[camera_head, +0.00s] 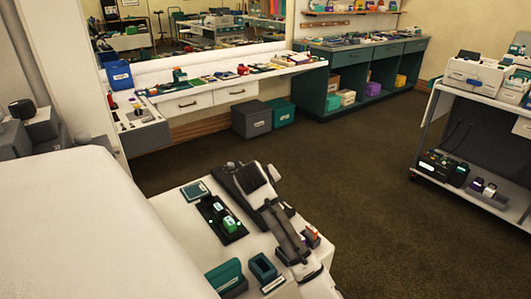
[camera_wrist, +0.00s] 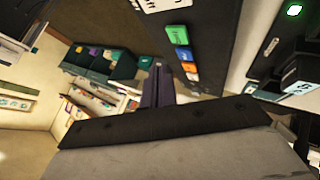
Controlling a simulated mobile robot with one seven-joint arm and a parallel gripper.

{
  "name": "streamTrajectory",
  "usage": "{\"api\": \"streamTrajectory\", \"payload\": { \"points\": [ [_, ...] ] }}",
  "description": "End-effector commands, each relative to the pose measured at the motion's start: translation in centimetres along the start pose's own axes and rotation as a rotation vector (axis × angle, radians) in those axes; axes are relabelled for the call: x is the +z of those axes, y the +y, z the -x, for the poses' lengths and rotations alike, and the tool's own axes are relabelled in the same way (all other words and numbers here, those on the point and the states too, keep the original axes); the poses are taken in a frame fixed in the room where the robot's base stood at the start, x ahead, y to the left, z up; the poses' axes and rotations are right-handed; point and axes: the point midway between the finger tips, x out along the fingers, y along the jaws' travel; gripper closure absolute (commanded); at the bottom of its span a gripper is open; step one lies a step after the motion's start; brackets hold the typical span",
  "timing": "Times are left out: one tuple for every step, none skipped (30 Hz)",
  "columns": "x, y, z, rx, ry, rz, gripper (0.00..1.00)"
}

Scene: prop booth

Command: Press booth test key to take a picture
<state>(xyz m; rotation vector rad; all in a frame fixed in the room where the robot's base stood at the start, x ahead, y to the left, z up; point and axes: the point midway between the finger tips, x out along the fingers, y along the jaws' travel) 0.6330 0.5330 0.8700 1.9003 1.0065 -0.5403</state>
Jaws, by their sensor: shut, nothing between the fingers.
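A dark panel (camera_wrist: 200,35) fills the top middle of the wrist view. My gripper shows as a dark shut finger pair (camera_wrist: 157,87) close beside the panel, with nothing held; contact cannot be told. In the head view, my gripper (camera_head: 238,178) is over the white table (camera_head: 180,238), near a black plate (camera_head: 212,214) that bears a green-topped device (camera_head: 229,224).
A teal box (camera_head: 227,276) and an open dark bin (camera_head: 264,268) stand at the table's front. A lit black unit (camera_wrist: 285,45) is at right in the wrist view. A loaded cart (camera_head: 440,130) stands at far right. The carpet between is clear.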

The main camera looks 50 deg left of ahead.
Motion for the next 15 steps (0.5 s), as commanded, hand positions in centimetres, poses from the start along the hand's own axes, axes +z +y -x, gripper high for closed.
{"api": "streamTrajectory", "payload": {
  "points": [
    [0.6, -0.5, -0.7, -0.001, -0.002, -0.001, 1.00],
    [0.7, -0.7, -1.0, 0.000, -0.002, -0.001, 1.00],
    [0.9, -0.9, -1.2, 0.000, -0.002, -0.001, 1.00],
    [1.1, -1.0, -1.4, 0.000, -0.001, -0.001, 1.00],
    [1.1, -1.1, -1.6, 0.000, -0.001, -0.001, 1.00],
    [1.2, -1.2, -1.7, 0.000, -0.001, -0.001, 1.00],
    [1.3, -1.2, -1.8, 0.000, 0.000, -0.001, 1.00],
    [1.3, -1.3, -1.8, 0.000, 0.000, -0.001, 1.00],
    [1.3, -1.3, -1.8, 0.000, 0.000, -0.001, 1.00],
    [1.3, -1.3, -1.9, 0.000, 0.000, 0.000, 1.00],
    [1.3, -1.3, -1.8, 0.000, 0.000, 0.000, 1.00],
    [1.3, -1.3, -1.8, 0.000, 0.000, 0.000, 1.00],
    [1.3, -1.3, -1.8, 0.000, 0.000, 0.000, 1.00],
    [1.3, -1.3, -1.8, 0.000, 0.000, 0.000, 1.00],
    [1.3, -1.3, -1.8, 0.000, 0.000, 0.000, 1.00]
  ]
}}
